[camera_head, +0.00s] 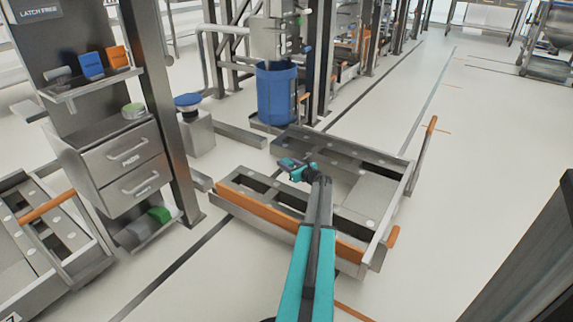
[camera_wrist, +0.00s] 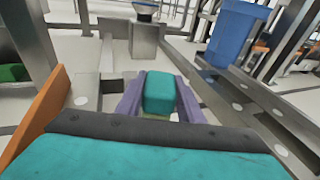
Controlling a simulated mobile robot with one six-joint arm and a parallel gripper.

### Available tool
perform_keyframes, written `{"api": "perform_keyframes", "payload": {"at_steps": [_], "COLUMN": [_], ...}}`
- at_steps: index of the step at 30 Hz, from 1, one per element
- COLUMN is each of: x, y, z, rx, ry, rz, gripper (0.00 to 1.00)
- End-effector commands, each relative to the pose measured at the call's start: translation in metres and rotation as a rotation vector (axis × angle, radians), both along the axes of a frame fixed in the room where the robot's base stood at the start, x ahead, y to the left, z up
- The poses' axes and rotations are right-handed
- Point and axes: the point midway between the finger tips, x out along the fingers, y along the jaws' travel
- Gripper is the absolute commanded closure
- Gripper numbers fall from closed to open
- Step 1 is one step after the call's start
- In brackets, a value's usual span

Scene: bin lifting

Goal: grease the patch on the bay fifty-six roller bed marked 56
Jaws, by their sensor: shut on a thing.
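My gripper (camera_head: 294,168) reaches out over a low grey roller bed (camera_head: 350,257) with an orange bar along its near side. In the wrist view my gripper's purple fingers (camera_wrist: 160,98) are shut on a teal block (camera_wrist: 160,92), one finger on each side. The bed also shows below and around the block in the wrist view (camera_wrist: 88,102). Its pale round spots look like rollers or studs. I cannot make out a number 56 or a grease patch. The block and fingers hide part of the bed in the wrist view.
A steel shelf unit (camera_head: 120,160) with drawers and small coloured items stands at the left. Another low bed (camera_head: 50,245) is at the lower left. A blue bin (camera_head: 277,95) stands behind the bed. An orange-tipped lever (camera_head: 431,125) rises at its right.

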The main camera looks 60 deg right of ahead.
Motion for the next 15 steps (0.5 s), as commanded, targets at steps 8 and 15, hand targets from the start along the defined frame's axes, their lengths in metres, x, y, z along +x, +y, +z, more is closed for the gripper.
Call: {"api": "perform_keyframes", "payload": {"at_steps": [8,15], "x": [0.0,0.001], "y": [0.0,0.0], "z": [-0.02,-0.039], "rx": [0.001,0.0], "ry": [0.0,0.0], "rz": [0.001,0.001], "gripper": [1.0,1.0]}}
